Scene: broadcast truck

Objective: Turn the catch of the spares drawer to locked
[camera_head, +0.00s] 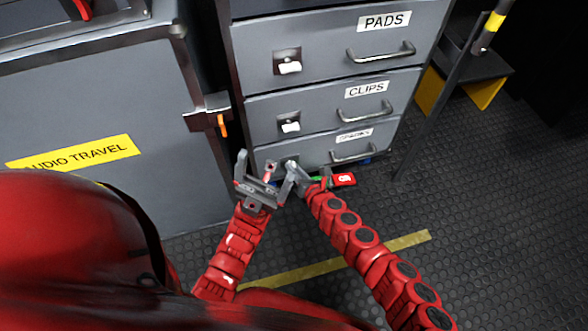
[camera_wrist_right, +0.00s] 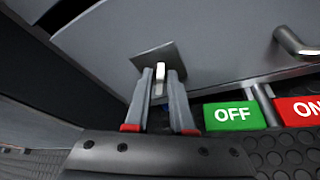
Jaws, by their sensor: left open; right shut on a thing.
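The spares drawer is the lowest drawer (camera_head: 318,151) of the grey cabinet, with a hard-to-read label (camera_head: 354,135) and a bar handle (camera_head: 353,154). Its catch is a white lever (camera_wrist_right: 160,78) on a dark square plate (camera_wrist_right: 150,58) in the right wrist view. My right gripper (camera_wrist_right: 155,82) is shut on this lever, one finger on each side. The lever stands about upright in that view. In the head view my right gripper (camera_head: 294,172) covers most of the catch. My left gripper (camera_head: 257,172) is open and empty, close to its left.
Clips (camera_head: 290,126) and pads (camera_head: 289,66) catches sit above. A green OFF block (camera_wrist_right: 234,115) and a red ON block (camera_wrist_right: 299,110) are by the drawer's foot. A grey case (camera_head: 100,110) stands left. The ribbed floor (camera_head: 470,200) is clear to the right.

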